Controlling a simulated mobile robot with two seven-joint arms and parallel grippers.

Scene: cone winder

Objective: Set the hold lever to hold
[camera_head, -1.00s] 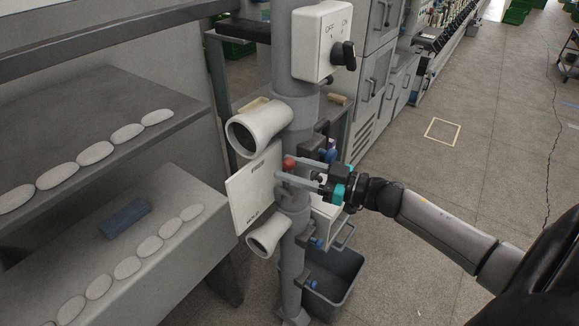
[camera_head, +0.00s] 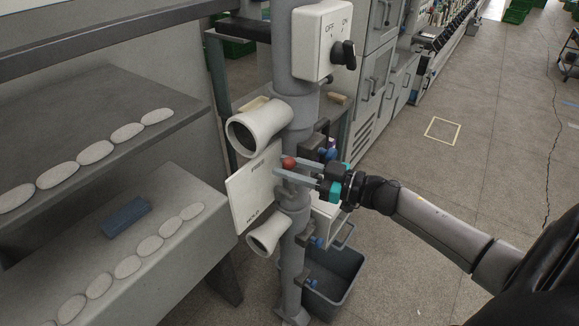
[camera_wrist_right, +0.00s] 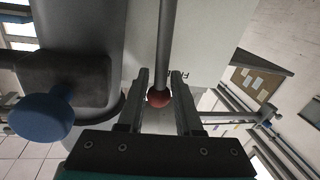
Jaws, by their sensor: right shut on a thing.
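The hold lever has a red ball knob (camera_head: 289,163), which also shows in the right wrist view (camera_wrist_right: 158,97) at the end of a grey rod (camera_wrist_right: 166,45). The white plate (camera_head: 252,190) beside it reads FREE at its top and HOLD at its bottom; the knob is near the FREE end. My right gripper (camera_head: 284,166) reaches in from the right, shut on the knob with one finger on each side. My left gripper is not in view.
The grey post (camera_head: 292,245) carries a white OFF/ON switch box (camera_head: 322,40) and two pale flared tubes, above (camera_head: 262,122) and below (camera_head: 265,236) the plate. A grey bin (camera_head: 335,280) stands below. Open floor lies to the right.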

